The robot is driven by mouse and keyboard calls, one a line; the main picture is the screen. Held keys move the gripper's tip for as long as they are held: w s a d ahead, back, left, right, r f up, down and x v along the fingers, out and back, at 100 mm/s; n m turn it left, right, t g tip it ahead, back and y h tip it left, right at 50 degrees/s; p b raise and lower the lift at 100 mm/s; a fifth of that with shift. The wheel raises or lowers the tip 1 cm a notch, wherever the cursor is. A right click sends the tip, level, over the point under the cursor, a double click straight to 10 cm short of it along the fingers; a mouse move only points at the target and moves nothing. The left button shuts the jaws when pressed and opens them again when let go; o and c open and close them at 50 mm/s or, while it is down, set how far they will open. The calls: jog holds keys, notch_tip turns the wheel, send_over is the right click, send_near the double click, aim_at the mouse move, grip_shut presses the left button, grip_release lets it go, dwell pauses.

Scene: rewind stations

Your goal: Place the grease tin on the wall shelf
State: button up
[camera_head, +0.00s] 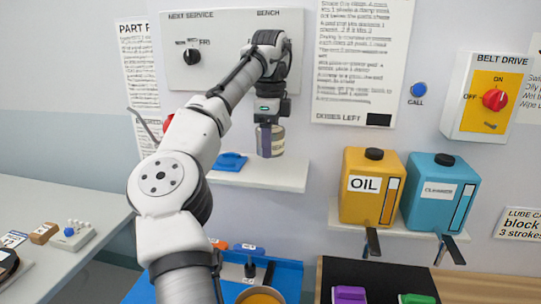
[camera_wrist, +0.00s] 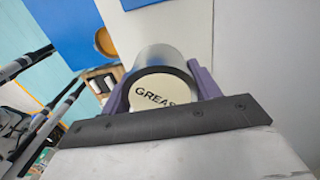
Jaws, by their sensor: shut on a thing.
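The grease tin (camera_wrist: 158,93) is between the purple fingers of my gripper (camera_wrist: 160,88) in the wrist view, its pale lid lettered "GREASE" facing the camera. In the head view my gripper (camera_head: 270,128) points down, shut on the tin (camera_head: 271,146). The white wall shelf (camera_head: 287,178) is under it, below the "NEXT SERVICE" panel. The tin is upright over the shelf's middle to right part. I cannot tell whether its base touches the shelf.
A blue object (camera_head: 231,161) lies on the shelf just left of the tin. The shelf's right end is clear. A second shelf (camera_head: 400,231) at the right holds an oil can (camera_head: 370,190) and a cleaner can (camera_head: 437,200). A blue tray (camera_head: 290,276) lies below.

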aim_at(271, 169)
notch_tip(271, 169, down, 4)
jog(key=shift+f, duration=0.1)
jog(key=shift+w, duration=0.15)
jog(key=shift+f, duration=0.1)
jog(key=shift+f, duration=0.1)
jog(key=shift+f, duration=0.15)
jog(key=o, duration=1.1)
jog(key=shift+r, duration=3.95)
